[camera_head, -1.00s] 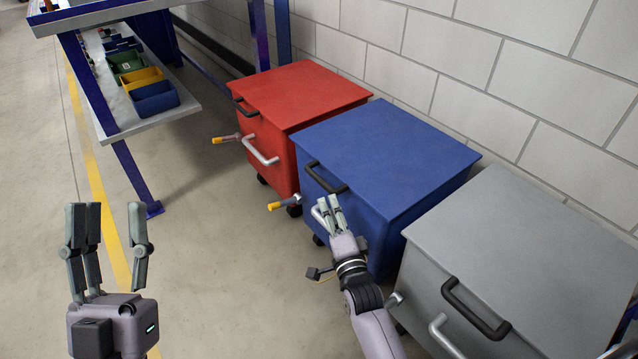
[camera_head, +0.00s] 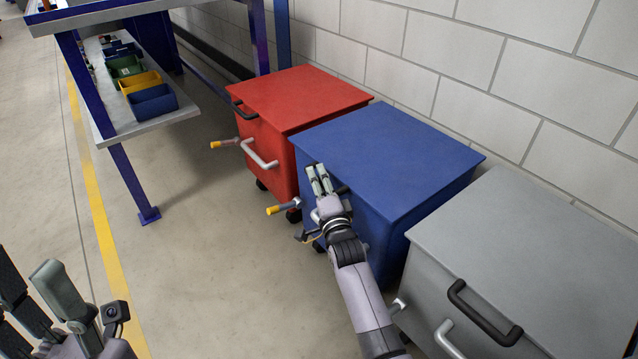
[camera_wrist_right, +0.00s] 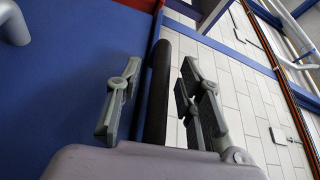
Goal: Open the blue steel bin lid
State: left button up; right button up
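The blue bin's lid (camera_head: 390,155) lies flat and closed on the blue steel bin (camera_head: 375,235). Its black lid handle (camera_head: 342,190) is mostly hidden behind my right gripper (camera_head: 318,172) in the head view. In the right wrist view, the black handle bar (camera_wrist_right: 157,90) runs between the two spread sides of my right gripper (camera_wrist_right: 160,105), with visible gaps on both sides. The bin's blue front (camera_wrist_right: 70,90) is at the left there. My left gripper (camera_head: 28,280) is open and empty at the lower left of the head view, partly cut off.
A red bin (camera_head: 300,100) stands left of the blue one and a grey bin (camera_head: 530,260) right of it. A block wall (camera_head: 480,70) is behind them. A shelf rack (camera_head: 150,125) with small trays stands at the left. The floor between is clear.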

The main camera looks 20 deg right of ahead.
jog(key=shift+c, duration=0.6)
grip_shut()
